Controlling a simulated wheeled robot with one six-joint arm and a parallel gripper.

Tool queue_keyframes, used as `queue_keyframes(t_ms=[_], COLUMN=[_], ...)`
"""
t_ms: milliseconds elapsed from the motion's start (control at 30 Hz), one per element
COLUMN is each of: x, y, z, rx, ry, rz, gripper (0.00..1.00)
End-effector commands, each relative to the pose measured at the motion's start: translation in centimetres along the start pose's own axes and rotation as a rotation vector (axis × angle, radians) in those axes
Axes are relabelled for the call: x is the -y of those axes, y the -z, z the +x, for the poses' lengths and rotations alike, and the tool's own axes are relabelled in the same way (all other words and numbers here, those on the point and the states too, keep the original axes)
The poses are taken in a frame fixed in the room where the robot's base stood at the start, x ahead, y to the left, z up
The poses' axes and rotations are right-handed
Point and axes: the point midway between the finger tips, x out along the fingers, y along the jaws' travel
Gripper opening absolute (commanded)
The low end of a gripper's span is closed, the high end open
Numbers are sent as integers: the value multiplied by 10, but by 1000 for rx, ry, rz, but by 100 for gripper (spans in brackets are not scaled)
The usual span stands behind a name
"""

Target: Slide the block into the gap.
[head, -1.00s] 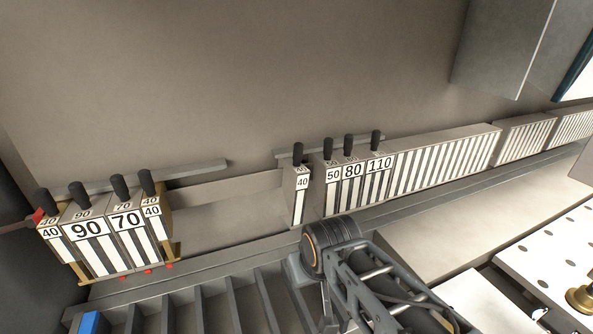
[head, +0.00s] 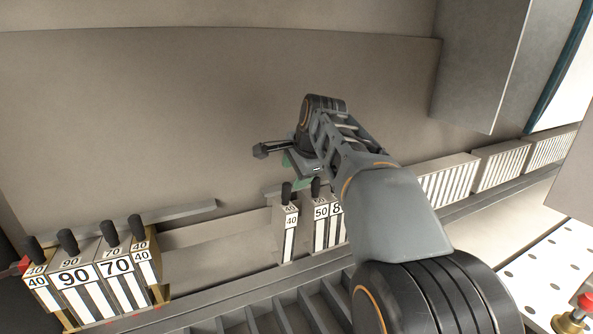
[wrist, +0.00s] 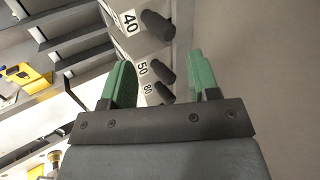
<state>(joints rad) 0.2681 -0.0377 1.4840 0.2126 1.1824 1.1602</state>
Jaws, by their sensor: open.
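The single 40 block (head: 288,235), white with black stripes and a black knob (head: 286,193), stands upright, apart from the left group and just left of the 50 block (head: 320,222). A wide gap (head: 215,262) lies between it and the left 40 block (head: 148,262). My gripper (head: 297,167) has green fingers and is open above and behind the 40 and 50 blocks, touching no knob that I can see. In the wrist view my gripper (wrist: 160,78) is spread, with the 40 knob (wrist: 158,25) beyond the fingertips and the 50 knob (wrist: 161,71) seen between the fingers.
The left group has 90 (head: 82,285) and 70 (head: 120,278) blocks with knobs. A grey rail (head: 165,217) runs behind it. My arm hides the blocks right of 50. Striped blocks (head: 447,183) continue right, and a grey housing (head: 488,65) hangs upper right.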

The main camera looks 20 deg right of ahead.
Motion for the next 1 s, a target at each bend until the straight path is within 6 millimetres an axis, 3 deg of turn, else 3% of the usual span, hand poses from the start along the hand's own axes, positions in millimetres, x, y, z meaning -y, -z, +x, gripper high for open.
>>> queue_keyframes(t_ms=[600,1000], x=[-2,-1], y=[0,0], z=[77,96], rx=[0,-1], ry=[-2,-1], rz=[2,2], gripper=[55,55])
